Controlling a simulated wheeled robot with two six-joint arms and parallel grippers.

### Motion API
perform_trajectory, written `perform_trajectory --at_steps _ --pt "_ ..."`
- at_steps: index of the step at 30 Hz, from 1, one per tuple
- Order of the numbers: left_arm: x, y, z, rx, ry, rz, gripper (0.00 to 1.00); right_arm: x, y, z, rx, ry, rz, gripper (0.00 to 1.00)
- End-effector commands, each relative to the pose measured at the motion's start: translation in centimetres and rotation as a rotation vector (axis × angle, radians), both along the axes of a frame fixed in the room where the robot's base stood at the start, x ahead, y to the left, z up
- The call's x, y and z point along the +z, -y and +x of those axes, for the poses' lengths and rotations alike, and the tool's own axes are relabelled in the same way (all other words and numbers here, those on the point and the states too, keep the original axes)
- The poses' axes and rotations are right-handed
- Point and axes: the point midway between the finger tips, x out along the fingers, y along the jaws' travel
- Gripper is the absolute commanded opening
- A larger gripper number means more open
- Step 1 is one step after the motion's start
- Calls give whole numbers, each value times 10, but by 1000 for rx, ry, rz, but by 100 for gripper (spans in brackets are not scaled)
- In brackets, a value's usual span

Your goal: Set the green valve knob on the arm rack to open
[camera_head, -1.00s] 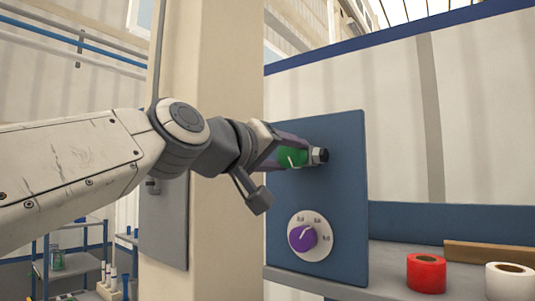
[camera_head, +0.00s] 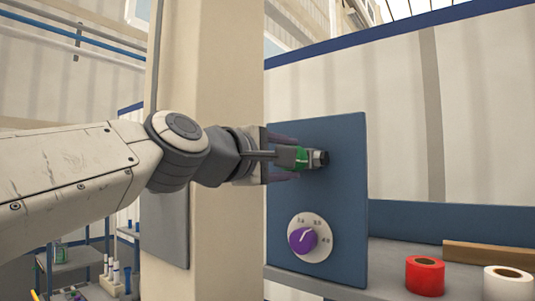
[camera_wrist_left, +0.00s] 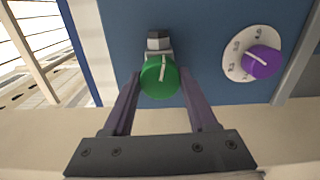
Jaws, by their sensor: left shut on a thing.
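The green valve knob (camera_head: 301,157) sticks out from the blue panel (camera_head: 345,220) on a grey stem. In the left wrist view the green knob (camera_wrist_left: 159,78) shows a white mark running nearly upright, slightly tilted, toward the grey valve body (camera_wrist_left: 158,43). My left gripper (camera_head: 290,158) reaches in from the left at the knob. In the left wrist view its two purple fingers (camera_wrist_left: 160,84) lie on either side of the knob, shut on it. Part of the knob is hidden by the gripper in the head view. No right gripper shows.
A purple knob on a white marked dial (camera_head: 304,238) sits lower on the same panel. A red roll (camera_head: 425,275), a white roll (camera_head: 508,283) and a wooden strip (camera_head: 488,254) lie on the shelf at right. A beige column (camera_head: 215,80) stands behind my arm.

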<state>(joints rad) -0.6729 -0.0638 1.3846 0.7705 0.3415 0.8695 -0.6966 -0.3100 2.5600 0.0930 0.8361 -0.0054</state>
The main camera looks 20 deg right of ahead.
Motion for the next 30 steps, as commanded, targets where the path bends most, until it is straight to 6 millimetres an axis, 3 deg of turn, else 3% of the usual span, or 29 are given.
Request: perform_trajectory --at_steps 12,30 --pt "0 -1 0 1 -162 -126 3 8 0 0 -1 0 0 88" --pt "-1 0 0 1 -190 -148 3 9 0 0 -1 0 0 88"
